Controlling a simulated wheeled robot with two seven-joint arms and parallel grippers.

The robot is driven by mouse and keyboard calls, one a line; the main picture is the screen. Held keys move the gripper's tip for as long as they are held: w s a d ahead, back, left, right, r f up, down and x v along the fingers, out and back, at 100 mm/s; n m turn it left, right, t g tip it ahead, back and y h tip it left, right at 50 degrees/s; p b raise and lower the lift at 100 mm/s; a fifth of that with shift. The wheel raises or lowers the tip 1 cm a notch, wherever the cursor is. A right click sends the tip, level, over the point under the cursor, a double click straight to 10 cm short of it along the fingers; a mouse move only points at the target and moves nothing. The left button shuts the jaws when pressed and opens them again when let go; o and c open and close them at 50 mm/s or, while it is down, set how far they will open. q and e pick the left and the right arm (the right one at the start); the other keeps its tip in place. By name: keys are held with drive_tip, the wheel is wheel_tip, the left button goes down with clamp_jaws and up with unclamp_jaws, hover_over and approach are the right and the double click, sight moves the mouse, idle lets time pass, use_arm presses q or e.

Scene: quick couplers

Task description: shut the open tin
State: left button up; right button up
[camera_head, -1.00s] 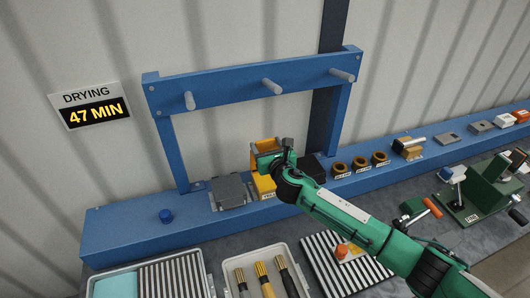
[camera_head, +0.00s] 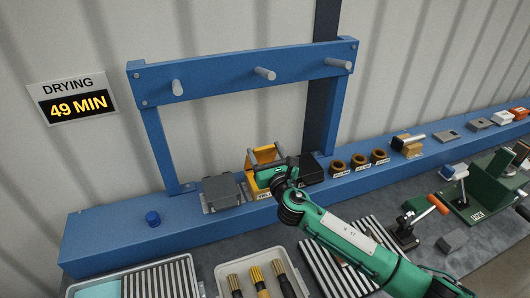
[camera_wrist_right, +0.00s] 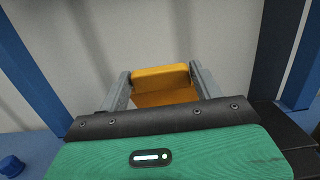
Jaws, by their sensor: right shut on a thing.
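The yellow tin (camera_head: 262,154) stands on the blue shelf, between a grey box and a black box. Its lid is raised, and my gripper hides much of its front. My right gripper (camera_head: 266,162) is at the tin, its fingers on either side of the yellow lid. In the right wrist view, the yellow lid (camera_wrist_right: 162,77) sits between the two grey fingers of my right gripper (camera_wrist_right: 162,84), which are shut on it. The inside of the tin is hidden. My left gripper is not in view.
A grey box (camera_head: 222,192) stands left of the tin and a black box (camera_head: 312,168) right of it. A blue frame with pegs (camera_head: 248,72) rises behind. Brown rings (camera_head: 358,161) sit farther right. Trays with brushes (camera_head: 258,278) lie in front.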

drive_tip(key=shift+s+f, duration=0.15)
drive_tip(key=shift+f, duration=0.3)
drive_tip(key=o, duration=1.1)
drive_tip(key=shift+o, duration=1.3)
drive_tip(key=shift+r, duration=0.1)
drive_tip(key=b+v, duration=0.3)
drive_tip(key=v, duration=1)
drive_tip(key=shift+s, duration=0.25)
drive_tip(key=shift+d, duration=0.1)
